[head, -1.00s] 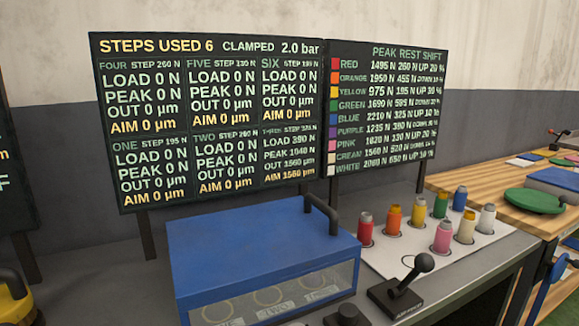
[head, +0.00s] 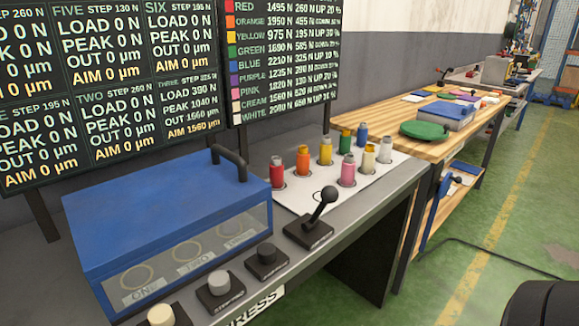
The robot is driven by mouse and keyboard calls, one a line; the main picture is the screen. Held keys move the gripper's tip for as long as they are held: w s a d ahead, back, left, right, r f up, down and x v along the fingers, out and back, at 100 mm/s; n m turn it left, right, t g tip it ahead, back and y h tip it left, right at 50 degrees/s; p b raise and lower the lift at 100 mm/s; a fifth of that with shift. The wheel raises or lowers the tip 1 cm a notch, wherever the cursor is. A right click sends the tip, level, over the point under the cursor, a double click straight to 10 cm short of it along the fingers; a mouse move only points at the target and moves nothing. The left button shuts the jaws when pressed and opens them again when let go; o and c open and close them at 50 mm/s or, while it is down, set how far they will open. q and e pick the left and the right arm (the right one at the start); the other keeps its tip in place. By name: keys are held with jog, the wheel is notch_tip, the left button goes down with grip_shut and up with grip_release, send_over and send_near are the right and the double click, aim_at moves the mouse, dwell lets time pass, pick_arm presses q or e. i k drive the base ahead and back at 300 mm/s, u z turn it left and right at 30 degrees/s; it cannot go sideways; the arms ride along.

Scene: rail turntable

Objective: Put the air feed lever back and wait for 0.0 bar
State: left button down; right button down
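The air feed lever (head: 320,208) is a black stick with a round knob on a black base at the front of the grey bench, right of the blue box. Its stick leans up and to the right. The dark display board (head: 110,90) stands behind the box; its top line with the bar reading is cut off in this view. Under THREE it shows load 390 N and peak 1040 N. Neither of my grippers can be made out.
The blue box (head: 150,215) has a clear front and a dark handle. Knobs (head: 219,284) line the bench front. Several coloured pegs (head: 347,170) stand in a white plate. A wooden table (head: 400,125) stands behind, right. A dark rounded shape (head: 545,305) fills the lower right corner.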

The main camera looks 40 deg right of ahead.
aim_at(328, 194)
jog(key=u, duration=0.1)
jog(key=k, duration=0.45)
jog(key=z, duration=0.65)
jog(key=i, duration=0.4)
jog(key=z, duration=0.75)
jog(key=k, duration=0.55)
jog(key=z, duration=1.05)
jog(key=i, duration=0.75)
jog(key=u, duration=0.75)
